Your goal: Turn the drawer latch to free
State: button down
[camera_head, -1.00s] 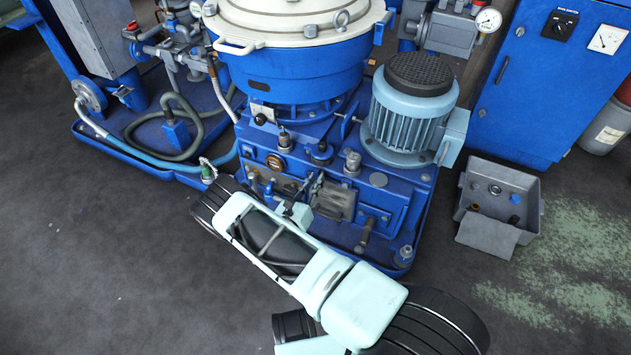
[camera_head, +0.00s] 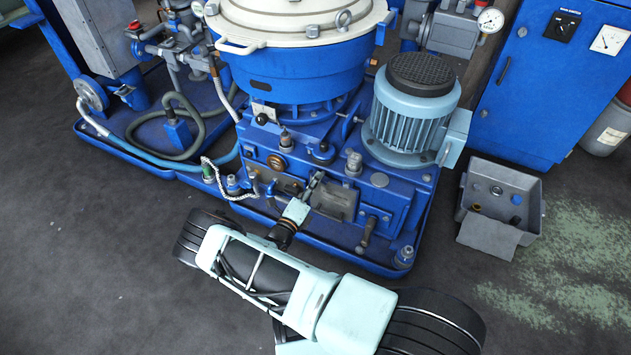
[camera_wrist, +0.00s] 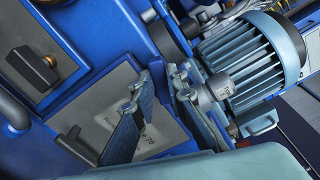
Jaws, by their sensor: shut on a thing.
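My gripper (camera_head: 315,180) reaches the blue front of the separator base, at the upper left edge of a grey plate (camera_head: 340,203).
A panel with a dark handle (camera_wrist: 38,72) lies left of the plate. The finned motor (camera_head: 408,115) stands above right, and a blue bowl housing (camera_head: 290,75) above. A lever (camera_head: 367,232) projects at lower right. A grey bin (camera_head: 530,205) stands right; floor at left is clear.

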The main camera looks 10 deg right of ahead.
jog(key=shift+f+n, duration=0.15)
jog(key=shift+n, duration=1.65)
jog(key=c, duration=1.9)
grip_release()
jog(key=shift+c, duration=0.2)
jog(key=v, duration=1.2)
